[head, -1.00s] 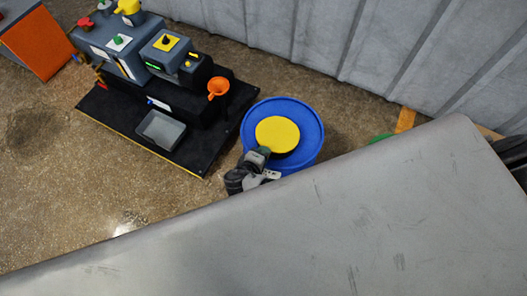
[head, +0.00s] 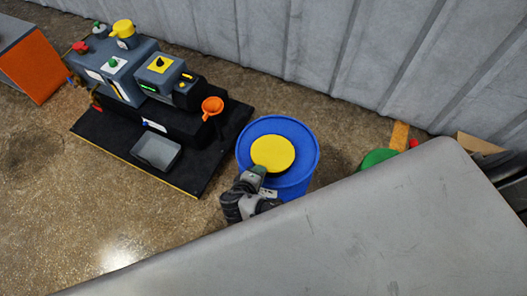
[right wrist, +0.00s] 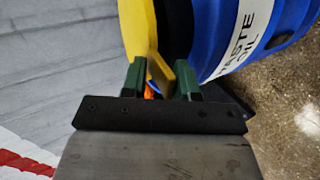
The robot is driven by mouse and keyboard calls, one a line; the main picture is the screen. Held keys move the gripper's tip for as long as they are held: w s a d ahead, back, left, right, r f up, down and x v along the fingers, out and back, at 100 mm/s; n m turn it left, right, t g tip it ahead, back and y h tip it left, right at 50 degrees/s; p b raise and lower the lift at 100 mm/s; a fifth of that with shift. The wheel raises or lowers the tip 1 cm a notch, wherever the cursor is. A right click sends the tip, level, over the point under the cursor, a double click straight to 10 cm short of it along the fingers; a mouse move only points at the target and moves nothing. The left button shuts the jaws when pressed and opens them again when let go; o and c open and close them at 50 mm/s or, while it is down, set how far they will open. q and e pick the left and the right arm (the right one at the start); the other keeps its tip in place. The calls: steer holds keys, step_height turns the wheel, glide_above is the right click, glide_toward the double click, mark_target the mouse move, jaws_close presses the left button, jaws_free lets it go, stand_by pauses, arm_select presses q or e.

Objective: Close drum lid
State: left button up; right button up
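The blue drum (head: 304,174) stands upright on the floor in the head view, with its round yellow lid (head: 272,153) over the top. A dark gap shows under the lid's near edge; I cannot tell whether the lid is fully seated. My right gripper (head: 258,172) is at the near edge of the lid. In the right wrist view, the green fingers of the right gripper (right wrist: 161,80) stand apart on either side of a yellow tab (right wrist: 184,76) by the lid (right wrist: 138,30). Firm contact is unclear. The drum's side (right wrist: 208,30) carries a white label. My left gripper is not in view.
A grey machine (head: 125,75) on a black base (head: 185,180) stands left of the drum, with an orange funnel (head: 212,104) and grey tray (head: 157,151). A corrugated wall (head: 310,50) runs behind. A green round object (head: 376,157) is to the right.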

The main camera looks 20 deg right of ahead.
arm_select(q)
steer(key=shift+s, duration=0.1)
arm_select(e)
steer(key=shift+w+d, duration=0.1)
steer(key=shift+d, duration=0.15)
